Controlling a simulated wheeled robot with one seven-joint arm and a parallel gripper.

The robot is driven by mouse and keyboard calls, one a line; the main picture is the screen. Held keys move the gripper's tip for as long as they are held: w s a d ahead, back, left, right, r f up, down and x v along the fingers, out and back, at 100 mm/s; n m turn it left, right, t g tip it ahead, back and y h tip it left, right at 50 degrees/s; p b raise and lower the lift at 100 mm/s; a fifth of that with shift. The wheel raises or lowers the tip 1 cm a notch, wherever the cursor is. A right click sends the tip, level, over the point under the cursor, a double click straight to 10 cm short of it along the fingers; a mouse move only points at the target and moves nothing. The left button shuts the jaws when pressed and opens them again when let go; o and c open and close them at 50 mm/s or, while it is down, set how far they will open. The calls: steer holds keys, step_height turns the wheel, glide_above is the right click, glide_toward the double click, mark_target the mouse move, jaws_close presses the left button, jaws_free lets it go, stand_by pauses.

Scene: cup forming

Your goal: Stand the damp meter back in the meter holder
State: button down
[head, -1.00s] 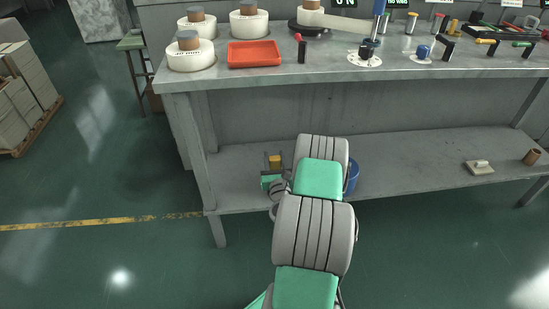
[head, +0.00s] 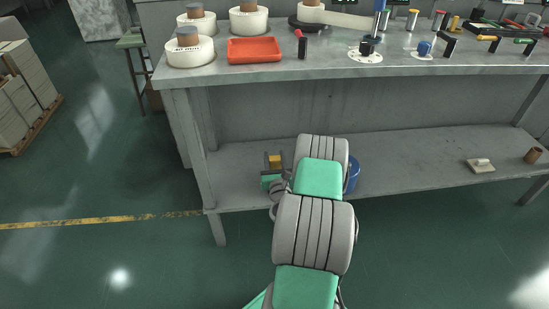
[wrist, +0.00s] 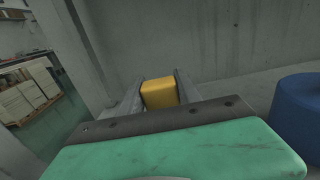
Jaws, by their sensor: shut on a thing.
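My gripper (wrist: 160,94) is shut on a yellow block-shaped thing, which I take to be the damp meter (wrist: 160,93). Its near end shows between the two fingers in the wrist view; the rest is hidden. In the head view the yellow meter (head: 274,161) shows over the lower shelf, beside my wrist. Whether it touches the shelf I cannot tell. I cannot surely pick out the meter holder in either view.
The bench top (head: 330,72) overhangs the lower shelf (head: 420,160). A blue round container (wrist: 298,103) stands to the right of my gripper. A red tray (head: 254,50), white spools and several tools stand on top. A brown cup (head: 533,156) is far right on the shelf.

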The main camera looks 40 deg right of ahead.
mark_target(274, 167)
steer(key=shift+f+b, duration=1.95)
steer(key=shift+f, duration=0.35)
stand_by(0.5)
steer(key=shift+c, duration=1.4)
jaws_free()
step_height(274, 167, up, 8)
steer(key=p, duration=0.8)
steer(key=shift+r, duration=0.1)
